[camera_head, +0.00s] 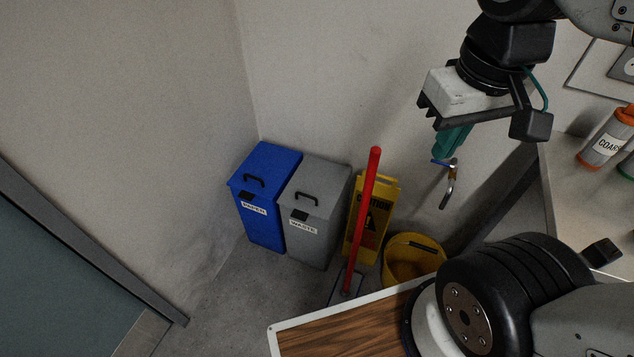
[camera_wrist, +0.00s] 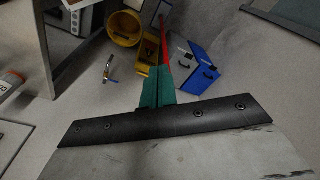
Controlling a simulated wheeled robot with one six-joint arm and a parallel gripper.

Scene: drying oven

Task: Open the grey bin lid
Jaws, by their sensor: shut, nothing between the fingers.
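The grey bin (camera_head: 313,225), labelled WASTE, stands on the floor by the wall in the head view. Its lid (camera_head: 322,178) is down, with a dark handle (camera_head: 306,198) on top. In the wrist view the grey bin (camera_wrist: 182,59) is small, partly behind my fingers and the red pole. My gripper (camera_head: 451,143) is shut and empty, with teal fingers, well above and to the right of the bin in the head view. In the wrist view the fingers (camera_wrist: 158,84) are together. Nothing touches the lid.
A blue PAPER bin (camera_head: 262,205) stands left of the grey bin. A red pole (camera_head: 364,215), a yellow caution sign (camera_head: 385,190) and a yellow bucket (camera_head: 410,262) stand to its right. A wooden tabletop (camera_head: 325,333) is in front. A wall tap (camera_head: 449,185) shows below my gripper.

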